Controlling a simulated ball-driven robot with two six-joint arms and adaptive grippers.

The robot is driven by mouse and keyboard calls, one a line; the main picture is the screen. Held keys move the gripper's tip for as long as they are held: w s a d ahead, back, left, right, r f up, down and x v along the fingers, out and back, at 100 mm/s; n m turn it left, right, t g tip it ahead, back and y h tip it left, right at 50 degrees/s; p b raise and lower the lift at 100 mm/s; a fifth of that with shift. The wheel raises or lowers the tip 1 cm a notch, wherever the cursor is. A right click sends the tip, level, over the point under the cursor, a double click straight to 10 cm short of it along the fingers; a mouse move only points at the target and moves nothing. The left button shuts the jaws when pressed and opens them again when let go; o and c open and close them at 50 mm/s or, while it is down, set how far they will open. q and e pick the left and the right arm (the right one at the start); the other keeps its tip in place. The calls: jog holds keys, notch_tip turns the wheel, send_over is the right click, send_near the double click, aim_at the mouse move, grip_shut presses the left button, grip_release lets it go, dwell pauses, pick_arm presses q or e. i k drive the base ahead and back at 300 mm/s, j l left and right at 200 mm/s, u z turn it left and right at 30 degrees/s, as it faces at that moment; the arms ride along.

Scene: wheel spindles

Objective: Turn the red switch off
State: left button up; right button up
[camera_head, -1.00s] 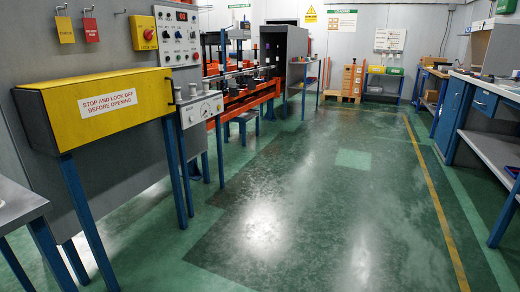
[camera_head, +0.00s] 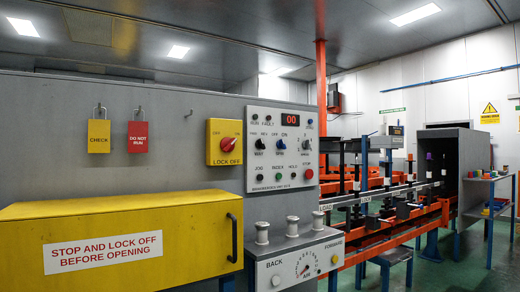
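The red switch (camera_head: 228,144) is a red rotary knob on a yellow plate marked LOCK OFF (camera_head: 224,159). It is mounted on the grey panel wall, left of the control panel (camera_head: 283,150). The knob's handle looks slanted; I cannot tell from this which setting it is in. The control panel has a red display (camera_head: 291,120), small knobs and several buttons, one of them red (camera_head: 308,173). Neither of my grippers is in view.
A yellow cabinet (camera_head: 115,208) labelled STOP AND LOCK OFF BEFORE OPENING juts out below. Yellow CHECK (camera_head: 99,136) and red DO NOT RUN (camera_head: 138,137) tags hang at left. A BACK/FORWARD dial box (camera_head: 300,265) stands below the panel. An orange-framed conveyor line (camera_head: 400,225) runs off right.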

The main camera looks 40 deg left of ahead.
aim_at(228, 145)
jog(key=i+u, duration=0.2)
jog(key=i, duration=0.2)
jog(key=i+l+u, duration=0.2)
jog(key=i, duration=0.15)
jog(key=i+l+u, duration=0.2)
jog(key=i, duration=0.2)
jog(key=j, duration=0.1)
